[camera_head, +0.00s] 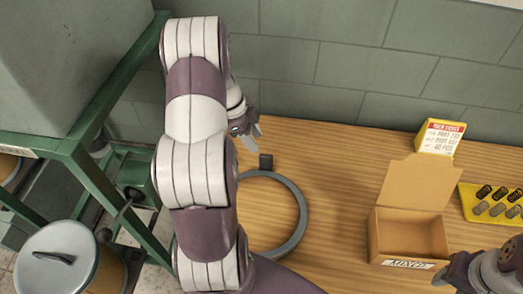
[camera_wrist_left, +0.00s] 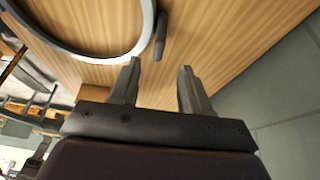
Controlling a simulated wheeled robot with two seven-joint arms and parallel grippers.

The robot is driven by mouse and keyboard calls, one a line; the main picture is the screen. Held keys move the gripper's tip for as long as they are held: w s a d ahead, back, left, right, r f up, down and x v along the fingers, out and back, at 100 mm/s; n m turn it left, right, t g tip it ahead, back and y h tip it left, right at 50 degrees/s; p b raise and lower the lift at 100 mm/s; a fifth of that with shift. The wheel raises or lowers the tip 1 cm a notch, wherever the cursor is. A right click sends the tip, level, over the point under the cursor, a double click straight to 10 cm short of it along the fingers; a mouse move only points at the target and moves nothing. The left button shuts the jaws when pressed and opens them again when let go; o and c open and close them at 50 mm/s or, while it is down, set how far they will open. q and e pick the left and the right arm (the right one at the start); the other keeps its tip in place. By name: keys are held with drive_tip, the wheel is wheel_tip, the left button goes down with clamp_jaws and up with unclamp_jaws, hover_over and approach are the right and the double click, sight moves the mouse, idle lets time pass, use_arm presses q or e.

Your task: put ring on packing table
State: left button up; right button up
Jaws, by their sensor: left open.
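A large grey ring (camera_head: 301,215) lies flat on the wooden table (camera_head: 340,170), its left part hidden behind my left arm. My left gripper (camera_head: 250,138) is open and empty, just beyond the ring near the wall.
An open cardboard box (camera_head: 408,238) labelled MIXED stands on the table to the right. A yellow tray (camera_head: 480,212) holds several springs. A green frame (camera_head: 85,165) and a lidded bin (camera_head: 60,262) are at left.

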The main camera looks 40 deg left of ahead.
use_arm(q)
drive_tip(key=w+d+r+n+t+y, duration=0.4)
drive_tip(key=w+d+r+n+t, duration=0.15)
drive_tip(key=w+d+r, duration=0.35)
drive_tip(key=s+d+f+n+g, duration=0.1)
drive_tip(key=s+d+n+g, duration=0.2)
drive_tip(key=s, duration=0.6)
drive_tip(key=s+d+f+n+g, duration=0.1)
drive_tip(key=s+d+n+g, duration=0.2)
drive_tip(key=s+d, duration=0.4)
drive_tip(key=s, duration=0.2)
drive_tip(key=shift+s+d+f, duration=0.2)
drive_tip(key=shift+s+d, duration=0.1)
drive_tip(key=shift+d, duration=0.05)
drive_tip(key=shift+n, duration=0.25)
drive_tip(key=shift+a, duration=0.15)
drive_tip(key=shift+c, duration=0.4)
